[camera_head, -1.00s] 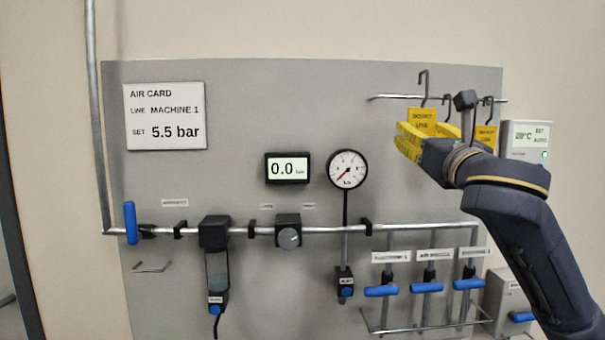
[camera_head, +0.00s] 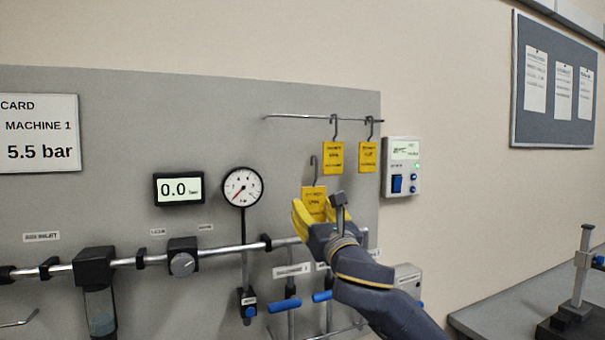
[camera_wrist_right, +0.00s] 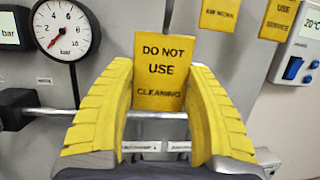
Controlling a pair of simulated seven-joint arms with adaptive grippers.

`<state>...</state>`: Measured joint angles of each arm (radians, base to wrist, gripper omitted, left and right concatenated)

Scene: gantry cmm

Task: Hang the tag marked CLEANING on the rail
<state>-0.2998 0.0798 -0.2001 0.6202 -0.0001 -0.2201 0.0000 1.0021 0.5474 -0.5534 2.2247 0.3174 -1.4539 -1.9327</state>
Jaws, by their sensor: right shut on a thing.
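The yellow CLEANING tag (camera_head: 313,200) is between the yellow fingers of my right gripper (camera_head: 314,213), which is shut on it. In the wrist view the tag (camera_wrist_right: 162,72) faces the camera upright and reads DO NOT USE CLEANING. Its dark hook points up and shows below the rail (camera_head: 290,117) in the head view, apart from it. The rail runs across the upper right of the grey panel; its left part is bare. My left gripper is not in view.
Two other yellow tags, a left one (camera_head: 333,157) and a right one (camera_head: 367,157), hang from the rail's right part. A control box (camera_head: 402,165) is on the wall to the right. The gauge (camera_head: 242,187) and pipe (camera_head: 220,249) are left of and below my gripper.

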